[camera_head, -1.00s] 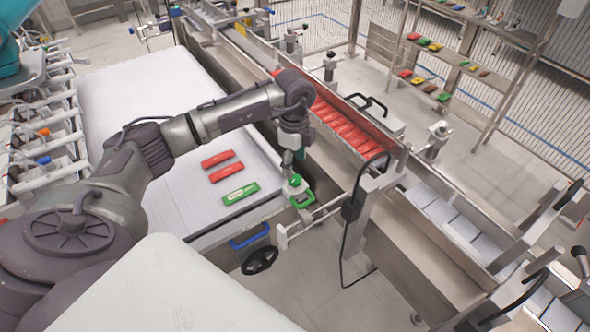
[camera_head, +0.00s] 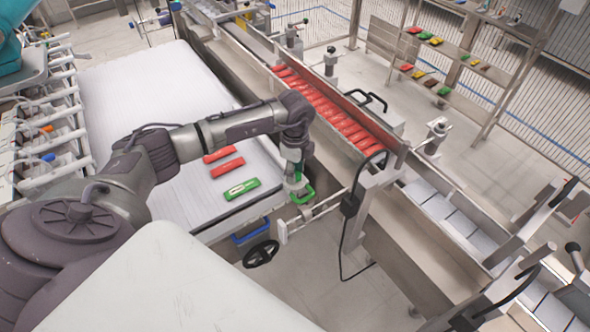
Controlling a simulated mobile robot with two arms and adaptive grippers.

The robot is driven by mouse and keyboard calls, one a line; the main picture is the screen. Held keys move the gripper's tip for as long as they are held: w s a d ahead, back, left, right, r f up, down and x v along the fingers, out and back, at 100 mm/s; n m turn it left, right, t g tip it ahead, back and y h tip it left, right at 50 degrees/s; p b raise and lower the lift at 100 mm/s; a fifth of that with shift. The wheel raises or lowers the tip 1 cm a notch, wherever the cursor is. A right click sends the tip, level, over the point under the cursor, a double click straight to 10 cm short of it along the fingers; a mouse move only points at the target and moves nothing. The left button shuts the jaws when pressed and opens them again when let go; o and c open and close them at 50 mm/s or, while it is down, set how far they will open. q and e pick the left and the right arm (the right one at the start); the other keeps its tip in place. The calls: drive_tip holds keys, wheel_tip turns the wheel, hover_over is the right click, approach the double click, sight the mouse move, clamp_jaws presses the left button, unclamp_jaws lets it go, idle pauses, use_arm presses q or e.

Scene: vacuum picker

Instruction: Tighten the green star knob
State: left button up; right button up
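My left gripper (camera_head: 297,184) points down at the front right corner of the white table, right over the spot of the green star knob. The knob is mostly hidden behind the gripper, with only small bits of green showing around the fingers. I cannot tell whether the fingers are closed on it. A green bracket-like part (camera_head: 307,197) shows just below and beside the fingers, next to a metal rod. My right gripper is not in view.
One green packet (camera_head: 241,189) and red packets (camera_head: 228,168) lie on the white table (camera_head: 180,208). A conveyor channel with a row of red packets (camera_head: 335,117) runs to the right. A black handwheel (camera_head: 261,254) and blue handle (camera_head: 250,232) sit below the table edge.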

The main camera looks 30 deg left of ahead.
use_arm(q)
drive_tip(key=shift+c, duration=1)
drive_tip(key=m+b, duration=0.2)
drive_tip(key=m, duration=0.1)
drive_tip(key=shift+f+b, duration=0.15)
drive_tip(key=shift+b, duration=0.15)
drive_tip(key=m+b, duration=0.3)
drive_tip(key=m, duration=0.1)
drive_tip(key=shift+m, duration=0.4)
drive_tip(key=m+b, duration=0.3)
drive_tip(key=m, duration=0.1)
drive_tip(key=shift+m, duration=0.3)
drive_tip(key=m+b, duration=0.4)
drive_tip(key=m, duration=0.2)
drive_tip(key=shift+r+m+b, duration=0.2)
drive_tip(key=shift+m+b, duration=1.25)
drive_tip(key=shift+m, duration=1.25)
